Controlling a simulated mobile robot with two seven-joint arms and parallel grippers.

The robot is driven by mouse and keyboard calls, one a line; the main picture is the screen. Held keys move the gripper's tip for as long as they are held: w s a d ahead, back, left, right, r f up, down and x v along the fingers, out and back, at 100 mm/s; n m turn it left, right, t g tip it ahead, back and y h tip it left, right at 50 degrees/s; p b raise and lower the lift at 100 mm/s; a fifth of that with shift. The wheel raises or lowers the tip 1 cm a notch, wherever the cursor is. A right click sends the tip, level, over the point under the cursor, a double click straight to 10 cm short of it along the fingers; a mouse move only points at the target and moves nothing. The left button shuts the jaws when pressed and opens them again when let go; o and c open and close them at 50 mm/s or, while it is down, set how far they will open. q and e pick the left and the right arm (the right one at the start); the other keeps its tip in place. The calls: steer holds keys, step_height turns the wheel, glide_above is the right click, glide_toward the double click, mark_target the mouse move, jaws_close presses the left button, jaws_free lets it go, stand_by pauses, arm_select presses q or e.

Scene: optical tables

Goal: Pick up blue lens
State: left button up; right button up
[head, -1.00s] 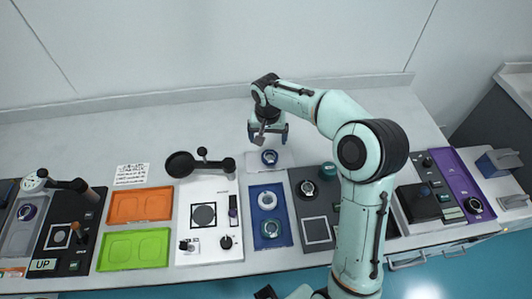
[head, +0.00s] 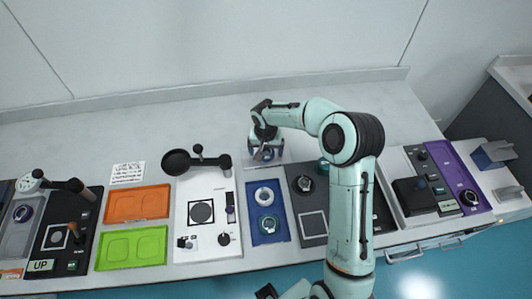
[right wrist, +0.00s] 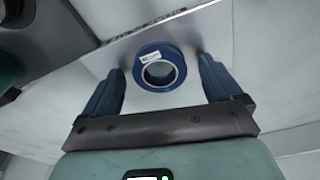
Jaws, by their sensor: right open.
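The blue lens (right wrist: 160,67) is a round blue ring with a clear centre and a small white label. It sits on a pale plate (right wrist: 100,58) on the table. In the head view the blue lens (head: 267,155) shows small, partly covered by my right gripper (head: 266,150). In the right wrist view my right gripper (right wrist: 161,72) is open, with one blue finger on each side of the lens and a gap to each.
A blue tray (head: 281,228) with two round parts stands in front of the lens. A dark grey panel (head: 305,208) is to its right, a white panel (head: 188,247) to its left. The table behind is clear (head: 330,92).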

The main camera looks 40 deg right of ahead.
steer(key=c, duration=1.1)
steer(key=shift+r, duration=0.1)
steer(key=shift+c, duration=0.7)
